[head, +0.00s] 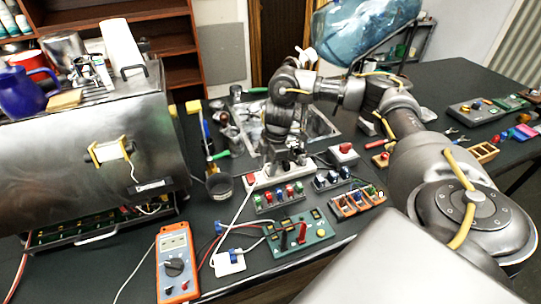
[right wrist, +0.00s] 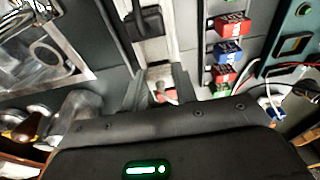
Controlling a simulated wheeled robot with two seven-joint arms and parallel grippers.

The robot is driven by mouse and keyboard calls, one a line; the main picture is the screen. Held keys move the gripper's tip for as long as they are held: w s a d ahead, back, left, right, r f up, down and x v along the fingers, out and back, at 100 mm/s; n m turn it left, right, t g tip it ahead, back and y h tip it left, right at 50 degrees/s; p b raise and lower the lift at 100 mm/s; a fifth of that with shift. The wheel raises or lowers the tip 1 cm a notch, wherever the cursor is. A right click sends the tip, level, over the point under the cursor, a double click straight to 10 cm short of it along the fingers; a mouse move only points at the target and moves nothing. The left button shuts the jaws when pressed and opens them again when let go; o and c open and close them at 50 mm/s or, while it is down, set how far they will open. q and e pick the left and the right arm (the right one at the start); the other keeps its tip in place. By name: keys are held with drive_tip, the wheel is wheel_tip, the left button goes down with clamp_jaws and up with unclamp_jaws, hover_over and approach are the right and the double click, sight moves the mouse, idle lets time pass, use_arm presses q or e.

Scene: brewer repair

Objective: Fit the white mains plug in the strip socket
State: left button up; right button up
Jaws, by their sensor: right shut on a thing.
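The white socket strip (head: 262,181) lies on the dark bench, with a red switch at its left end. It also shows in the right wrist view (right wrist: 153,52), where a black plug (right wrist: 147,21) sits on it. My right gripper (head: 283,164) points down over the strip. In the right wrist view its fingers (right wrist: 163,88) are closed about a small pale thing, which I take to be the white mains plug (right wrist: 160,72). The fingers hide most of it. I cannot tell whether its pins touch the socket. My left gripper is not in view.
A steel brewer (head: 95,150) stands at left. A metal tray (head: 315,122) lies behind.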

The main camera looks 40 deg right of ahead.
idle(0.3)
drive_tip(key=o, duration=1)
drive_tip(key=shift+o, duration=0.2)
wheel_tip(320, 180, up, 11)
drive_tip(key=d+p, duration=0.1)
drive_tip(key=shift+s+d, duration=0.25)
drive_tip(key=shift+s, duration=0.05)
drive_tip(key=shift+p, duration=0.35)
